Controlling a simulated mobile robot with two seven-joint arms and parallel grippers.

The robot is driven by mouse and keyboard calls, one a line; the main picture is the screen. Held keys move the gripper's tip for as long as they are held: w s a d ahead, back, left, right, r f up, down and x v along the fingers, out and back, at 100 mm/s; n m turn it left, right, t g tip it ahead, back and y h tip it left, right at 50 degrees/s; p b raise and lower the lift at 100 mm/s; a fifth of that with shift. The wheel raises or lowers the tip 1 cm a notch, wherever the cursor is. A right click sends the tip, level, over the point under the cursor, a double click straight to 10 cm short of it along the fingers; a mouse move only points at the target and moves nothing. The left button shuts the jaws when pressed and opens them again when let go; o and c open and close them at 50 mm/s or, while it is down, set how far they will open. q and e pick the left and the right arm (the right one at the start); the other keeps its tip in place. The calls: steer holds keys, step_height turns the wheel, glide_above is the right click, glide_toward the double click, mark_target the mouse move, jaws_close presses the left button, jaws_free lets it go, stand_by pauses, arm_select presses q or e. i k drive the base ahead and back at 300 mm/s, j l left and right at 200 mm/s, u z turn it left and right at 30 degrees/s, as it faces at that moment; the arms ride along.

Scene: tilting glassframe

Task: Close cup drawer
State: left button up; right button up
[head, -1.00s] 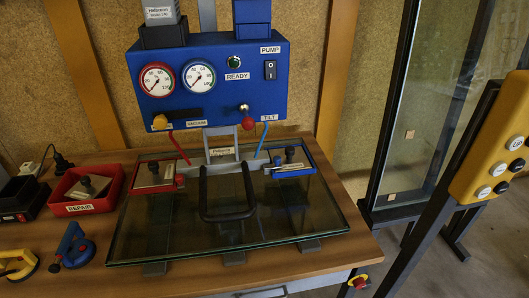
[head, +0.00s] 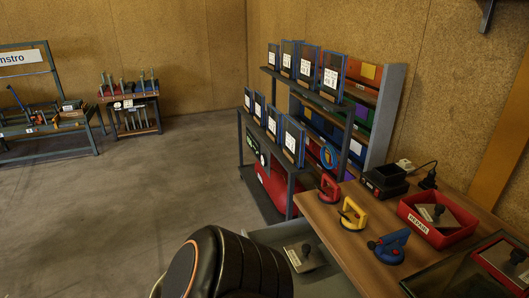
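A grey drawer (head: 273,236) is pulled out from under the front edge of the wooden table in the head view. A flat plate with a dark knob (head: 306,252) lies in it. A black ribbed part with an orange ring, which looks like my own arm, covers the drawer's near left portion, so its front and handle are hidden. Neither gripper's fingers show, so I cannot see whether anything touches the drawer.
The wooden table (head: 334,220) carries red, yellow and blue suction cups (head: 352,213) and a red repair tray (head: 447,227). A shelf rack with framed panels (head: 294,140) stands behind the drawer. The floor (head: 130,200) to the left is clear; benches stand at the far left.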

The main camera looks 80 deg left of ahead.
mark_target(330, 280)
steer(key=k+l+u, duration=0.1)
steer(key=u, duration=1.25)
steer(key=i+u, duration=0.2)
steer(key=u, duration=1.05)
steer(key=i+z, duration=0.2)
steer(key=z, duration=0.25)
steer(key=i+j+z, duration=0.15)
steer(key=z, duration=0.35)
